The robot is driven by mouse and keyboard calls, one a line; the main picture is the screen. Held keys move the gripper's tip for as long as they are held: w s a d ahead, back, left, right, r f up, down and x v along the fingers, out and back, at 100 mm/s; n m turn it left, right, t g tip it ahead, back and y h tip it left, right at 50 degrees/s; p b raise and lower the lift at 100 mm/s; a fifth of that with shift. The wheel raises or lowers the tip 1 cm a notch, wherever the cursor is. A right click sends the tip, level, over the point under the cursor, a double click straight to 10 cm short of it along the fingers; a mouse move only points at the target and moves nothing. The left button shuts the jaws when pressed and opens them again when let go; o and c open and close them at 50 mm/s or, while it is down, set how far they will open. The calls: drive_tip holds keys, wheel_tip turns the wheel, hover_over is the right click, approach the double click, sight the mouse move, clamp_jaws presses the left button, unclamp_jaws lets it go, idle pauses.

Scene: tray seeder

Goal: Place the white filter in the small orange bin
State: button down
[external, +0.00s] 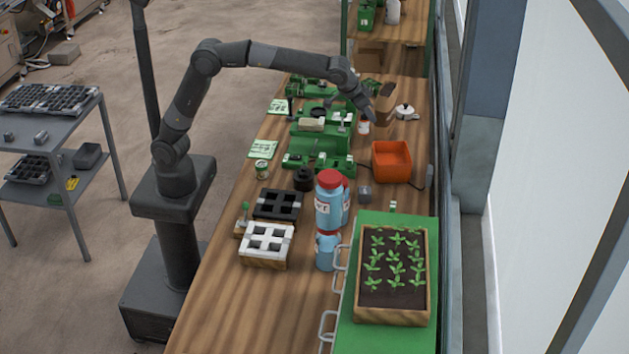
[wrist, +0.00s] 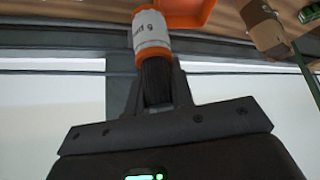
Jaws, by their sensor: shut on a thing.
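In the wrist view my gripper (wrist: 155,75) is shut on a small white cylinder with orange ends and printing on its side, which I take as the white filter (wrist: 150,32). In the external view my gripper (external: 371,113) is over the far part of the bench, and the white filter (external: 363,127) shows small just below it. The small orange bin (external: 391,145) stands on the bench nearer the camera and slightly right of the gripper. Part of the bin also shows at the top of the wrist view (wrist: 186,12). The fingertips are partly hidden by the filter.
A green machine (external: 320,148) stands left of the bin. A white round pot (external: 405,112) lies beyond it. Blue bottles with red caps (external: 329,205) and a seedling tray (external: 391,316) are nearer the camera. A wall and window run along the right.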

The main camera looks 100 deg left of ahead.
sight(368, 126)
wheel_tip(368, 126, down, 5)
drive_tip(key=shift+a, duration=0.1)
drive_tip(key=w+a+f, duration=0.4)
drive_tip(key=a+f, duration=0.6)
drive_tip(key=f, duration=0.1)
drive_tip(key=shift+a, duration=0.3)
drive_tip(key=shift+f, duration=0.1)
drive_tip(key=shift+f, duration=0.15)
drive_tip(key=c, duration=1.3)
unclamp_jaws()
drive_tip(key=shift+o, duration=0.2)
